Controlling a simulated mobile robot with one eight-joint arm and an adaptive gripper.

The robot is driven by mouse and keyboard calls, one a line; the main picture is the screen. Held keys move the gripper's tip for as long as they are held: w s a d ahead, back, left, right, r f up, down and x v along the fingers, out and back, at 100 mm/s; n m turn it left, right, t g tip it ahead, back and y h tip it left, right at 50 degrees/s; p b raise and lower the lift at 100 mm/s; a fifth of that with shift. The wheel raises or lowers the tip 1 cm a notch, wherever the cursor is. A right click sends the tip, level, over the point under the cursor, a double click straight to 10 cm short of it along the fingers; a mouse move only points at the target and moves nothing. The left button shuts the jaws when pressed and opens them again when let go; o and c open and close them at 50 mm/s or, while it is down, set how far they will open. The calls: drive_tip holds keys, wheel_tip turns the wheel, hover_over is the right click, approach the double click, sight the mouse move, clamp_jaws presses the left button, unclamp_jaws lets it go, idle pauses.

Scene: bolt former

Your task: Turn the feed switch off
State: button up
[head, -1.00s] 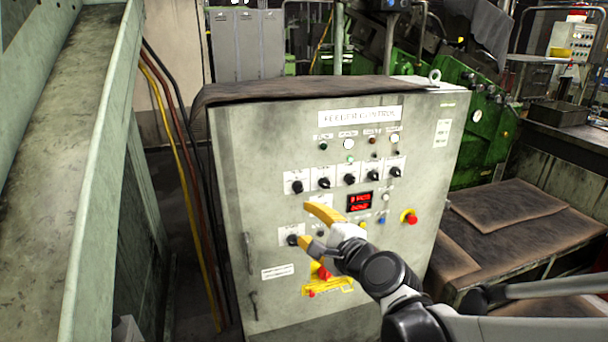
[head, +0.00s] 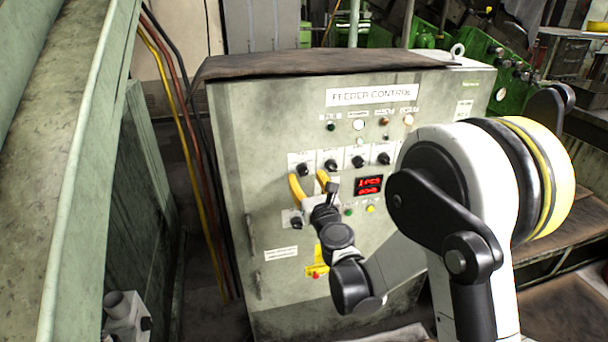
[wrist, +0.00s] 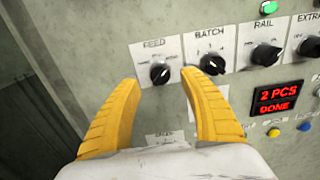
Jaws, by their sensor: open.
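The feed switch (wrist: 160,73) is a black rotary knob on a white plate marked FEED, and it is the leftmost knob of the upper row in the head view (head: 302,169). Its exact setting is too small to read. My gripper (wrist: 160,78) is open, with its yellow fingers pointing at the panel and the feed knob showing between the fingertips in the wrist view. The right fingertip is close to the batch knob (wrist: 212,65). In the head view my gripper (head: 308,177) is just below the feed knob. I cannot tell whether it touches anything.
The feeder control cabinet (head: 270,125) carries several more knobs, lamps and buttons close by. A red display (wrist: 277,97) reads 2 PCS DONE. The rail knob (wrist: 265,54) is to the right. A green sloped frame (head: 50,150) stands at the left.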

sight(304, 173)
drive_tip(key=shift+x, duration=1.6)
clamp_jaws()
drive_tip(key=shift+n+b, duration=0.35)
drive_tip(key=shift+n, duration=0.05)
drive_tip(key=n+b, duration=0.1)
drive_tip(key=n, duration=0.2)
drive_tip(key=shift+n, duration=0.3)
drive_tip(key=n+b, duration=0.1)
drive_tip(key=n, duration=0.3)
drive_tip(key=shift+n, duration=0.3)
